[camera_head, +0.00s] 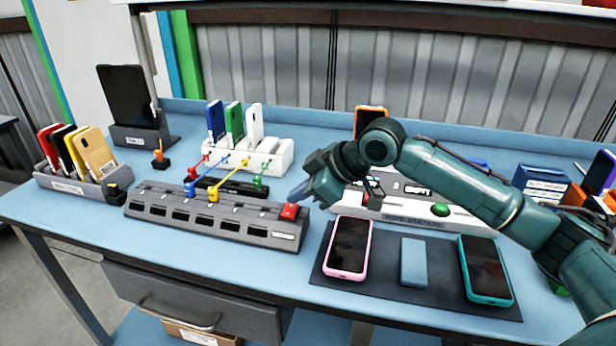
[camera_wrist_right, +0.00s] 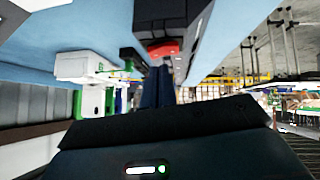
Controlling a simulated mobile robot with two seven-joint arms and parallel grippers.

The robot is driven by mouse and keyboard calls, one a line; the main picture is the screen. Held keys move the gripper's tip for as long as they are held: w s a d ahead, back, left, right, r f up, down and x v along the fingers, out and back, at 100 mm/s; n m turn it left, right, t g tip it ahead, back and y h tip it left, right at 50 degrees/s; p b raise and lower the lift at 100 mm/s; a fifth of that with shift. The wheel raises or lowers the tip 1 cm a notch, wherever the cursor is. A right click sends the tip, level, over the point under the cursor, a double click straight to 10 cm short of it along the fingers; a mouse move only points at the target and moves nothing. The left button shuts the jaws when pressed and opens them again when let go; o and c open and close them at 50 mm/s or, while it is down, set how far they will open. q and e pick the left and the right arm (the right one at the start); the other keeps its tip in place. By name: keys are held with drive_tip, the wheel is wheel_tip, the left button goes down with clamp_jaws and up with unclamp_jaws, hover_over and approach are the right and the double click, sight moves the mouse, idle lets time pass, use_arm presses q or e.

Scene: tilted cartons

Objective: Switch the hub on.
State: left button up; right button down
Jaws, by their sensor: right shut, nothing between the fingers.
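The hub (camera_head: 215,215) is a long dark grey bar with several slots along its front, lying on the blue workbench. Its red switch (camera_head: 289,211) is on top at the right end. My right gripper (camera_head: 297,194) is shut and empty, with its fingertips just above and beside the red switch. In the right wrist view the shut fingers (camera_wrist_right: 158,78) point at the red switch (camera_wrist_right: 164,49) on the dark hub (camera_wrist_right: 172,14). I cannot tell whether they touch it. Whether the switch is on or off is unclear. My left gripper is not in view.
Coloured plugs with cables, one blue (camera_head: 190,188), stand behind and on the hub. A dark mat (camera_head: 385,285) with a pink phone (camera_head: 348,246) and a teal phone (camera_head: 485,270) lies to the right. A grey phone rack (camera_head: 85,190) stands left.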

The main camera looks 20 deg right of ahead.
drive_tip(key=shift+w+f, duration=0.1)
drive_tip(key=shift+f, duration=0.55)
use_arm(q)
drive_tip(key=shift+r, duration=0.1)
